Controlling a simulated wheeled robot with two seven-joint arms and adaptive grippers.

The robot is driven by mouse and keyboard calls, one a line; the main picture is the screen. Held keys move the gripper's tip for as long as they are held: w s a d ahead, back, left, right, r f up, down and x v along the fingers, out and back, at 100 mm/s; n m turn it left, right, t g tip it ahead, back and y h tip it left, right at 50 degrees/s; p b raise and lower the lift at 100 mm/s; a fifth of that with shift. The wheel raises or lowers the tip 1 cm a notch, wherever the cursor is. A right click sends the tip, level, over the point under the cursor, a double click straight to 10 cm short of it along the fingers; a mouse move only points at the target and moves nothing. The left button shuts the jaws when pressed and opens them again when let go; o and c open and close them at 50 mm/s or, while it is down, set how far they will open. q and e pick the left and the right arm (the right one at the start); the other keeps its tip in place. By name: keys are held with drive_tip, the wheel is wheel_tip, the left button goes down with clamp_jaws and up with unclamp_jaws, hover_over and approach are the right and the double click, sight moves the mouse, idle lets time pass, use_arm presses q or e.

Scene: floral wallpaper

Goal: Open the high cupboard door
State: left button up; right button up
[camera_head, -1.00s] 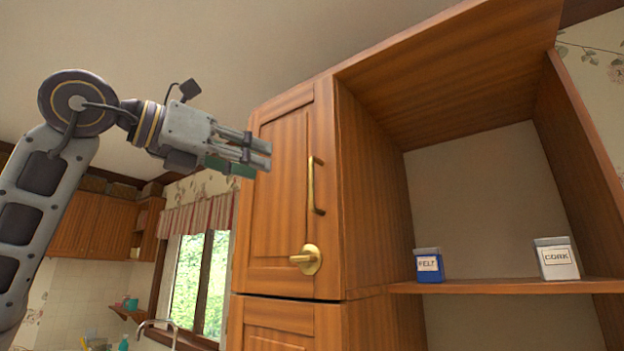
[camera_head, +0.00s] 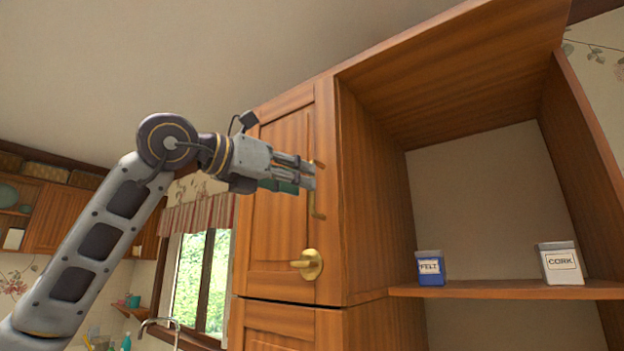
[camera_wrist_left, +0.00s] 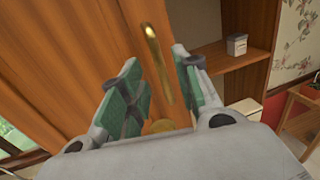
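The high cupboard door (camera_head: 274,225) is a wooden panel that is shut. I cannot tell whether a finger touches the handle. My right gripper is not in view.
To the right is an open shelf (camera_head: 500,290) with a blue FELT box (camera_head: 430,267) and a white CORK box (camera_head: 560,263). Another cupboard door (camera_head: 275,326) lies directly below. A window (camera_head: 203,280) and a tap (camera_head: 160,326) are at the lower left.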

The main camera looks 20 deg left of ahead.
sight(312, 211)
use_arm(q)
drive_tip(key=shift+p+x, duration=0.45)
drive_tip(key=shift+x, duration=1.7)
clamp_jaws()
